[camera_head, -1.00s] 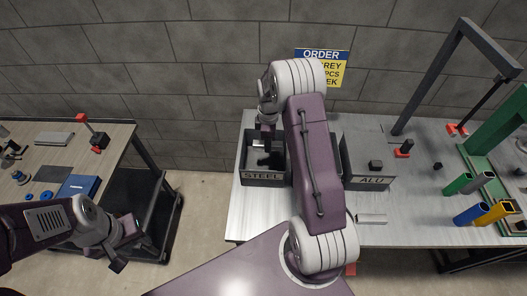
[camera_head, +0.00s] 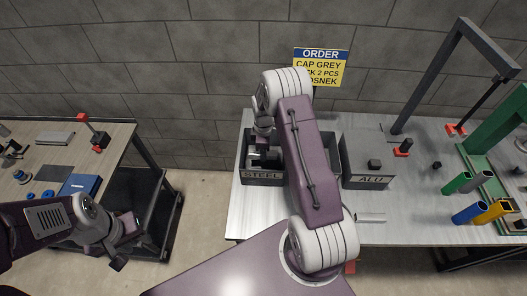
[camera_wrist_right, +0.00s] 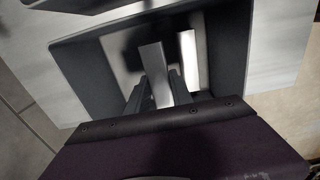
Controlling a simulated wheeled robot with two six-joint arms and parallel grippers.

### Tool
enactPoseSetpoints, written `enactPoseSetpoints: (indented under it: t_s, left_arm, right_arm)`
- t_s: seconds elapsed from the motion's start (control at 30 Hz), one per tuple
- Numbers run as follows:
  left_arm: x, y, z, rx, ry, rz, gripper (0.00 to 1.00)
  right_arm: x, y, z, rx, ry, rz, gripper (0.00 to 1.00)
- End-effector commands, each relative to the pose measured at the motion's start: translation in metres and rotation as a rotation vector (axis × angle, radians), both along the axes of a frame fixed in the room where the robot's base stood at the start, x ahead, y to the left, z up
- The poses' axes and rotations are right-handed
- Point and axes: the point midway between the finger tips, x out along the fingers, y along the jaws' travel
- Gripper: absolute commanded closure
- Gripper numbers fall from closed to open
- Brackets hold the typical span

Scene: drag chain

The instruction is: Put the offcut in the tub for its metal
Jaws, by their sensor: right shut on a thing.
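The tub labelled STEEL (camera_head: 262,177) stands on the right-hand bench, dark and open-topped. The box labelled ALU (camera_head: 370,183) stands to its right, with a small dark block (camera_head: 375,163) at its top. My right gripper (camera_head: 263,153) is down at the STEEL tub's opening. In the right wrist view its fingers (camera_wrist_right: 158,92) are shut on a grey bar-shaped offcut (camera_wrist_right: 153,62), above or inside the tub (camera_wrist_right: 80,75). A second, brighter strip (camera_wrist_right: 189,60) shows beside it in the tub. My left gripper (camera_head: 122,254) is at the lower left, away from both tubs; its jaws are unclear.
A light bar (camera_head: 370,217) lies on the bench in front of the ALU box. Coloured tubes (camera_head: 468,213) and a green frame stand at the right. An order sign (camera_head: 320,67) is behind. A second bench (camera_head: 60,150) is at the left.

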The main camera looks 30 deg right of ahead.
Motion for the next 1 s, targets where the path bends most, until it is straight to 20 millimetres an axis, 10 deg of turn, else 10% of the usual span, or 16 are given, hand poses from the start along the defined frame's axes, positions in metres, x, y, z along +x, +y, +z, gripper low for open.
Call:
enactPoseSetpoints:
  t_s: [0.23,0.27,0.33,0.67,1.0]
  left_arm:
    - [0.0,0.0,-0.003,0.0,0.0,0.0,0.64]
    - [0.0,0.0,-0.003,0.0,0.0,0.0,0.64]
    - [0.0,0.0,-0.003,0.0,0.0,0.0,0.64]
    - [0.0,0.0,-0.001,0.0,0.0,0.0,0.64]
    - [0.0,0.0,-0.007,0.0,0.0,0.0,0.64]
  right_arm:
    - [0.0,0.0,-0.005,-0.001,-0.001,0.0,1.0]
    - [0.0,0.0,-0.005,0.0,0.0,0.0,0.71]
    - [0.0,0.0,-0.005,0.0,0.0,0.0,0.51]
    - [0.0,0.0,-0.002,0.0,0.0,0.0,0.51]
    - [0.001,0.0,0.073,-0.001,-0.006,0.0,0.51]
